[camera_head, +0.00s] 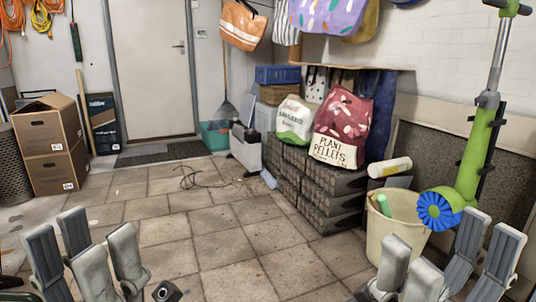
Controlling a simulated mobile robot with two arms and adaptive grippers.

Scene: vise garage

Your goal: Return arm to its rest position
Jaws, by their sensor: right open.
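My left gripper (86,255) is at the bottom left, with its grey fingers pointing up and a gap between them. It is open, and nothing shows between its fingers. My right gripper (447,262) is at the bottom right, its fingers spread wider and also empty. It appears just in front of a cream bucket (396,238) in the picture; I cannot tell the distance. Both arms are mostly below the frame's lower edge.
Cardboard boxes (50,155) stand at left. Stacked dark blocks (318,190) carry a pellet bag (342,125). A green trimmer-like tool (472,160) rises at right.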

